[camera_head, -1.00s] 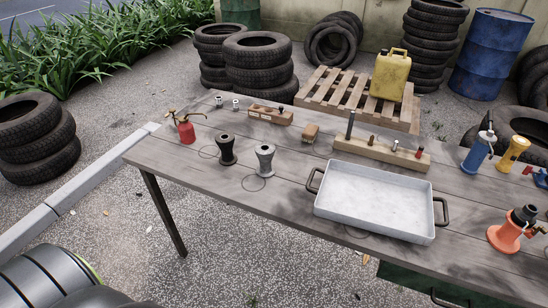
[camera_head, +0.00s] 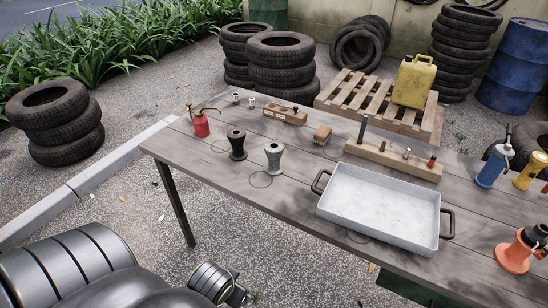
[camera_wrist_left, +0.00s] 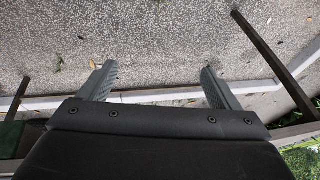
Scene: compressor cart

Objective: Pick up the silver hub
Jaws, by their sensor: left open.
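The silver hub (camera_head: 273,158) stands upright on the wooden table near its front-left edge in the head view. A similar black hub (camera_head: 237,145) stands just to its left and a little behind. My left gripper (camera_wrist_left: 158,72) shows two spread fingers in the left wrist view, open with nothing between them; only ground, a curb and dark bars lie beyond. In the head view, part of my left arm shows low at the bottom left, in front of the table and well apart from the hub. The hub is not visible in the wrist view. My right gripper is not in view.
A metal tray (camera_head: 378,207) sits right of the hub on the table (camera_head: 215,160). A red oil can (camera_head: 200,123), a wooden block with pegs (camera_head: 393,160) and a small brush (camera_head: 322,134) stand around. Table surface directly around the hub is mostly clear.

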